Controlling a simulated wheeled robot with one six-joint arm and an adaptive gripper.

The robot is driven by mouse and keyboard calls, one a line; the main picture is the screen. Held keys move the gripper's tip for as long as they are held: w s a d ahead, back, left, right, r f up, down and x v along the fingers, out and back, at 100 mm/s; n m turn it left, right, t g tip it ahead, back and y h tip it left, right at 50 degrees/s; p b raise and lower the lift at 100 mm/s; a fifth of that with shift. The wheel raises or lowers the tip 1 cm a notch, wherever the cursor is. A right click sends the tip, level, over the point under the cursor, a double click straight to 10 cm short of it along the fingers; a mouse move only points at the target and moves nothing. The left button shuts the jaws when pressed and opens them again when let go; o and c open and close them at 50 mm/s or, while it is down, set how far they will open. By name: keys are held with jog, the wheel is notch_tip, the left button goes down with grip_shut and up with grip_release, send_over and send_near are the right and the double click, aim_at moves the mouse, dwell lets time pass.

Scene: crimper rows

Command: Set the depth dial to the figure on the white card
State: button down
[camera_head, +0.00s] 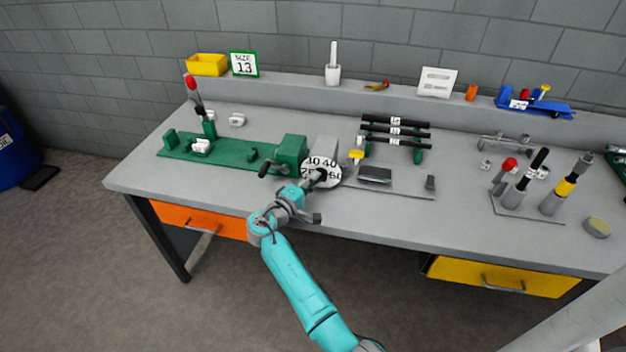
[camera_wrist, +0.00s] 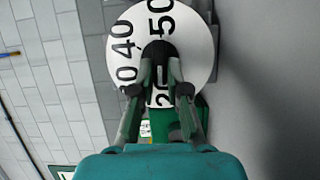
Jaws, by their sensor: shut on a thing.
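The depth dial (camera_head: 334,180) is a white disc with black figures on the front of the grey block beside the green machine; 30, 40 and 60 show, the others are partly covered. In the wrist view the dial (camera_wrist: 200,52) shows 40 and 50, with a 20 partly hidden between the fingers. My gripper (camera_head: 318,176) is shut on the dark knob (camera_wrist: 158,50) at the dial's centre. It also shows in the wrist view (camera_wrist: 160,72). A white card (camera_head: 437,82) stands on the back ledge; its marks are too small to read. A green-edged card (camera_head: 244,64) reads SIZE 13.
The green machine (camera_head: 232,157) with a crank handle stands left of the dial. A rack of black bars (camera_head: 395,132) and a grey tray (camera_head: 376,174) stand to the right. Upright tools (camera_head: 525,180) stand farther right. The bench's front strip (camera_head: 400,215) is clear.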

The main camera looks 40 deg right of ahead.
jog(key=shift+f+n, duration=0.2)
jog(key=shift+n, duration=0.5)
jog(key=shift+t+h, duration=0.3)
jog(key=c, duration=1.2)
grip_release()
jog(key=shift+o, duration=0.2)
jog(key=v, duration=1.2)
jog(key=shift+w, duration=0.1)
